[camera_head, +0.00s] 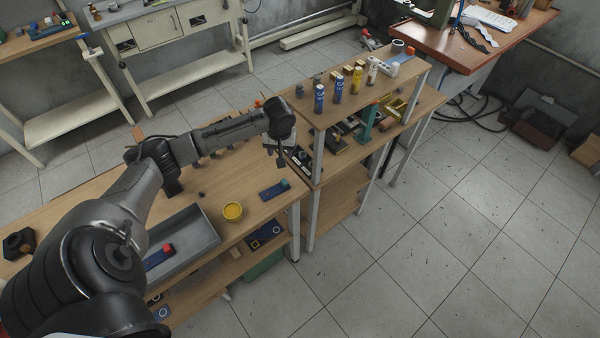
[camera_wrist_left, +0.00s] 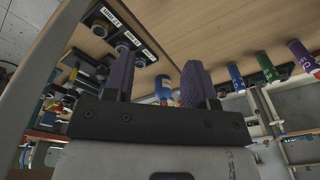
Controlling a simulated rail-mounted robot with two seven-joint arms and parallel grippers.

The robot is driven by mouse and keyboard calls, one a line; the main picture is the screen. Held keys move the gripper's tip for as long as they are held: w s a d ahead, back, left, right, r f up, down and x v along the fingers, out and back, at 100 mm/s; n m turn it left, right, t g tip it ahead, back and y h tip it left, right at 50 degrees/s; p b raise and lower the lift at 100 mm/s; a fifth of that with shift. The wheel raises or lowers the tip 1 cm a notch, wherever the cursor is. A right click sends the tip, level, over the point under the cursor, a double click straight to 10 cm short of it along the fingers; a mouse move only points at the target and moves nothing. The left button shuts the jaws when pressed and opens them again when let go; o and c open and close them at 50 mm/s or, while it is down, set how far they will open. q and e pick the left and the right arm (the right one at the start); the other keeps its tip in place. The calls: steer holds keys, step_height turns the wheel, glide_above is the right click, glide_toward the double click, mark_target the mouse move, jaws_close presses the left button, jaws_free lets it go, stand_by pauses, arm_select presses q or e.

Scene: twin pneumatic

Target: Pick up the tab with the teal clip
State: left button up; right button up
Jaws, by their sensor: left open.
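The tab with the teal clip is a flat dark blue tab (camera_head: 271,192) with a small teal block (camera_head: 285,184) on its right end. It lies on the wooden bench top near the right edge in the head view. My left gripper (camera_head: 281,160) hangs above and behind it, apart from it. In the left wrist view the gripper's two purple-grey fingers (camera_wrist_left: 158,86) are apart with nothing held between them. The tab does not show clearly in the wrist view. My right gripper is not in view.
A similar blue tab with a red clip (camera_head: 160,256) lies in a grey tray (camera_head: 205,235). A raised wooden shelf (camera_head: 330,105) with several small cylinders stands close to the right of my left gripper.

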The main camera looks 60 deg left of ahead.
arm_select(q)
steer(key=n, duration=0.2)
steer(key=n+h+b, duration=0.1)
steer(key=n, duration=0.5)
glide_above(283, 179)
step_height(283, 179, down, 8)
steer(key=shift+f, duration=0.25)
steer(key=shift+f+b, duration=0.8)
steer(key=shift+f, duration=2.15)
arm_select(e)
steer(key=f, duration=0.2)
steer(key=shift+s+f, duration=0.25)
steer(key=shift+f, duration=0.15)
arm_select(q)
steer(key=shift+c, duration=0.3)
jaws_close()
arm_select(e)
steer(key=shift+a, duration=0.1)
